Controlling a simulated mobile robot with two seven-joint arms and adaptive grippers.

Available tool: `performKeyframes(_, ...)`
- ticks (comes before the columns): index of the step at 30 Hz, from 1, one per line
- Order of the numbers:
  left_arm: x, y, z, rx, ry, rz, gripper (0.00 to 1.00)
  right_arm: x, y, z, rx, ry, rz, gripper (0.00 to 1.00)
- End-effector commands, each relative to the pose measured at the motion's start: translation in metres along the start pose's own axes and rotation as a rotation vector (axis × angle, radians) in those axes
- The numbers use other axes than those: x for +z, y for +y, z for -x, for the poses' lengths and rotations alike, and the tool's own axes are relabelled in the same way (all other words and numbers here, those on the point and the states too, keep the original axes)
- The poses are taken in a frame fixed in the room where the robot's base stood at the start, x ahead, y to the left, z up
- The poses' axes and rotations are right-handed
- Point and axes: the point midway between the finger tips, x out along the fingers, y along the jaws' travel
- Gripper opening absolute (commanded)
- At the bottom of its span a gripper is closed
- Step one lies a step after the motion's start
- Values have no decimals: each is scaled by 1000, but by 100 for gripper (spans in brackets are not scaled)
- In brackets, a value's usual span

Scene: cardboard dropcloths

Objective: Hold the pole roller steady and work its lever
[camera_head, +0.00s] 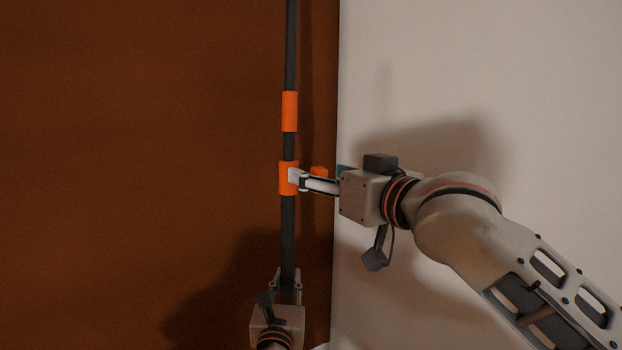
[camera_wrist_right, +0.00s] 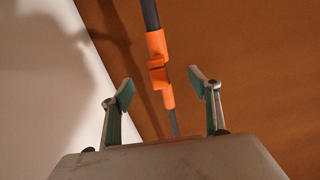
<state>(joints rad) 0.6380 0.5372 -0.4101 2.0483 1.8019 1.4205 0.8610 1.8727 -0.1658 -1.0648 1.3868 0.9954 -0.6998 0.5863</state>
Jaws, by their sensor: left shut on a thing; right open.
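The pole roller shows as a dark upright pole (camera_head: 290,50) with two orange collars, an upper one (camera_head: 290,111) and a lower one (camera_head: 284,186). A small orange block, which looks like the lever (camera_head: 319,171), juts out to the right beside the lower collar; it also shows in the right wrist view (camera_wrist_right: 158,76). My left gripper (camera_head: 287,282) is shut on the pole below the collars. My right gripper (camera_head: 299,178) is open at the lower collar. In the right wrist view its fingertips (camera_wrist_right: 163,92) stand apart on either side of the pole, with gaps to the orange parts.
A brown surface (camera_head: 130,150) lies behind the pole. A pale panel (camera_head: 550,90) with a straight vertical edge is to the right. Arm shadows fall on both. The area left of the pole is clear. The pole's upper end is out of view.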

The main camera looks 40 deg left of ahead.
Motion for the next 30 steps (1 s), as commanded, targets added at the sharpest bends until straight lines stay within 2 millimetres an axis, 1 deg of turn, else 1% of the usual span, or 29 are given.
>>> performKeyframes(3, -2, 0, 0, 1, 4, -1, 0, 0, 0, -10, 0, 0, -2, 61)
performKeyframes(7, -2, 0, 0, 1, 4, -1, 0, 0, 0, -16, 0, 0, -1, 61)
performKeyframes(18, -2, 0, 0, 1, 4, -1, 0, 0, 0, -18, 0, 0, -1, 61)
performKeyframes(19, -2, 0, 0, 1, 4, -1, 0, 0, 0, -18, 0, 0, -1, 56)
performKeyframes(20, -2, 0, 0, 1, 4, -1, 0, 0, 0, -18, 0, 0, -1, 48)
performKeyframes(21, -2, 0, 0, 1, 4, -1, 0, 0, 0, -18, 0, 0, -1, 38)
performKeyframes(23, -2, 0, 0, 1, 4, -1, 0, 0, 0, -18, 0, 0, -1, 22)
performKeyframes(24, -2, 0, 0, 1, 4, -1, 0, 0, 0, -18, 0, 0, -1, 12)
performKeyframes(25, -2, 0, 0, 1, 4, -1, 0, 0, 0, -18, 0, 0, -1, 4)
performKeyframes(26, -2, 0, 0, 1, 4, -1, 0, 0, 0, -18, 0, 0, -1, 0)
performKeyframes(30, -2, 0, 0, 1, 4, -1, 0, 1, 0, -18, 0, 0, -1, 0)
